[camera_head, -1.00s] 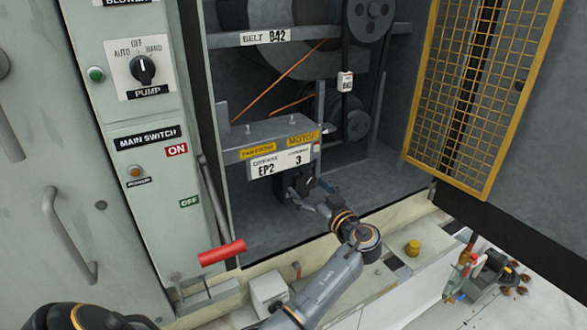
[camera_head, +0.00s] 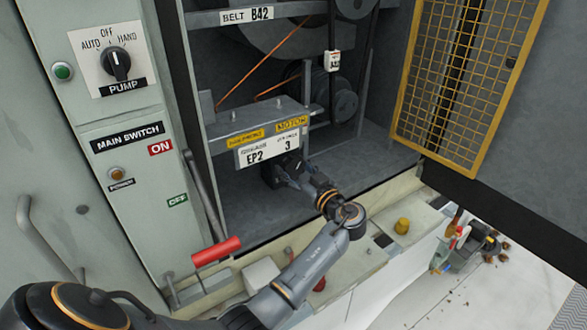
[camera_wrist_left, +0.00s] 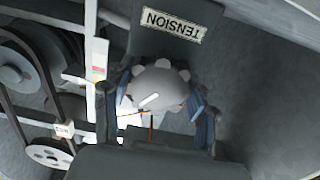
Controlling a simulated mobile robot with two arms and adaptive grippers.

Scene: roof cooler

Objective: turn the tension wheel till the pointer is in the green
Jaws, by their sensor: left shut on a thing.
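The tension wheel (camera_wrist_left: 158,88) is a grey lobed knob with a white mark, below an upside-down TENSION label (camera_wrist_left: 174,25) in the left wrist view. My left gripper (camera_wrist_left: 162,102) is shut on it, with one finger at each side of the wheel. In the head view my left gripper (camera_head: 282,168) is at the underside of the EP2 motor bracket (camera_head: 262,128), and the wheel is hidden there. A narrow strip with pale and reddish patches (camera_wrist_left: 98,72) stands left of the wheel; I cannot make out a pointer or a green zone. My right gripper is out of view.
A red-handled lever (camera_head: 216,250) stands at the cabinet's left edge. The yellow mesh guard (camera_head: 470,80) is swung open at the right. Belt pulleys (camera_wrist_left: 48,155) sit beside the wheel. A yellow cap (camera_head: 402,226) is on the sill, and clutter (camera_head: 470,245) lies at the lower right.

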